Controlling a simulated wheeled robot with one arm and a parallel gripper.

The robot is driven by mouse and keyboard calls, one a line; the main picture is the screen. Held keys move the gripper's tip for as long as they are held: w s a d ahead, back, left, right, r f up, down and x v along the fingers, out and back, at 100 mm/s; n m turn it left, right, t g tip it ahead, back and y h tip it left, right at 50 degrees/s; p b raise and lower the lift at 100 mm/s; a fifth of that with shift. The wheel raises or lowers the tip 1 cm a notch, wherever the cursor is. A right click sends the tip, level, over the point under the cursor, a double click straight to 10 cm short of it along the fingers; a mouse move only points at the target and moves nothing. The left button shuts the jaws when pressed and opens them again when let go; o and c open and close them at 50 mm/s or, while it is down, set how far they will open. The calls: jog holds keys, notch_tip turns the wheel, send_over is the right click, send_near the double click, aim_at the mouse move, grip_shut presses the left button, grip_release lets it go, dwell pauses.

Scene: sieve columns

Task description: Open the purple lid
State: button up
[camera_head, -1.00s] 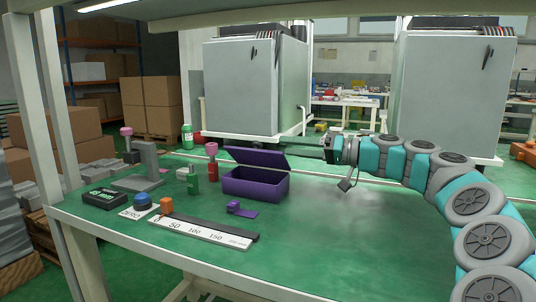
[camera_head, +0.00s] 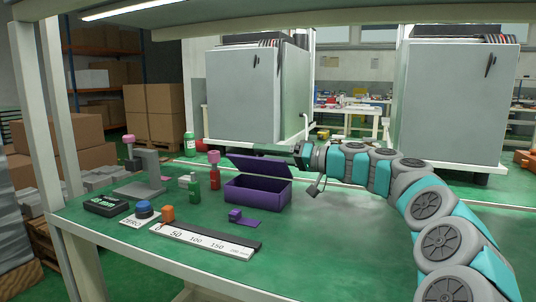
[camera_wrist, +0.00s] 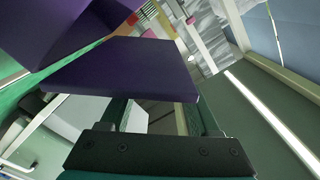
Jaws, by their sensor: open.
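A purple box (camera_head: 257,195) stands on the green table in the head view. Its purple lid (camera_head: 262,167) is partly raised and slants above the box, with a dark gap under it. The lid also shows large in the wrist view (camera_wrist: 125,72), across the front of my fingers.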

grip_shut()
dwell(0.4)
dwell(0.9)
